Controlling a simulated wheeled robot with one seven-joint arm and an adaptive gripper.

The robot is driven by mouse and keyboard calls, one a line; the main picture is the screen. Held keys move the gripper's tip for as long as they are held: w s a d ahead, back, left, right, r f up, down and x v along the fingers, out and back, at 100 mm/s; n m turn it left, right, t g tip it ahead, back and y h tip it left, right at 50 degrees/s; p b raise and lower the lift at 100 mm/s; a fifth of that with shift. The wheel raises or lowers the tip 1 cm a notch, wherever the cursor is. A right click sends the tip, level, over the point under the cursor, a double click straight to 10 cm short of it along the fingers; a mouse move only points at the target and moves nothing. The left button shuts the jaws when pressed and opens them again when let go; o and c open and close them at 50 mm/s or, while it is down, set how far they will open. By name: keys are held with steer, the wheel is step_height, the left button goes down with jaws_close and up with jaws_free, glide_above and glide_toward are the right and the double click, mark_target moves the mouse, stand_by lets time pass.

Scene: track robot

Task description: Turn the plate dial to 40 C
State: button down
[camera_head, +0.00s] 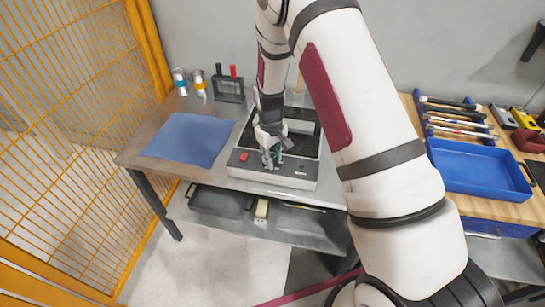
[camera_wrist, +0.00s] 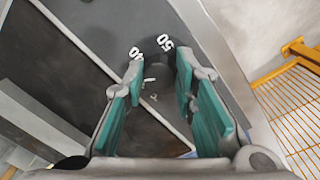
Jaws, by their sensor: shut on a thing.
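The plate unit (camera_head: 298,173) is a light grey box with a dark recessed top, standing on the metal bench. My gripper (camera_head: 271,158) points down at its front panel, left of the panel's middle, and hides the dial in the head view. In the wrist view my gripper (camera_wrist: 158,82) has its teal-padded fingers closed on the dark dial, which is hard to make out between the tips. White printed numbers show just beyond the tips: 50 (camera_wrist: 165,43) and one partly hidden that seems to be 40 (camera_wrist: 128,49). I cannot tell the dial's exact setting.
A red switch (camera_head: 244,157) sits on the panel left of my gripper. A blue mat (camera_head: 187,138) lies to the left, with a small rack (camera_head: 229,90) and two cans (camera_head: 199,82) behind. A blue tray (camera_head: 480,168) is at right. A yellow mesh fence (camera_head: 70,130) stands at left.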

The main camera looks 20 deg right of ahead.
steer(key=m+b, duration=0.1)
steer(key=m, duration=0.3)
steer(key=shift+m, duration=0.3)
steer(key=shift+a+m+b, duration=0.1)
steer(key=shift+m+b, duration=0.35)
steer(key=shift+m, duration=1.45)
steer(key=c, duration=1.3)
jaws_free()
step_height(320, 180, up, 12)
steer(key=shift+w+a, duration=0.15)
steer(key=shift+a, duration=0.15)
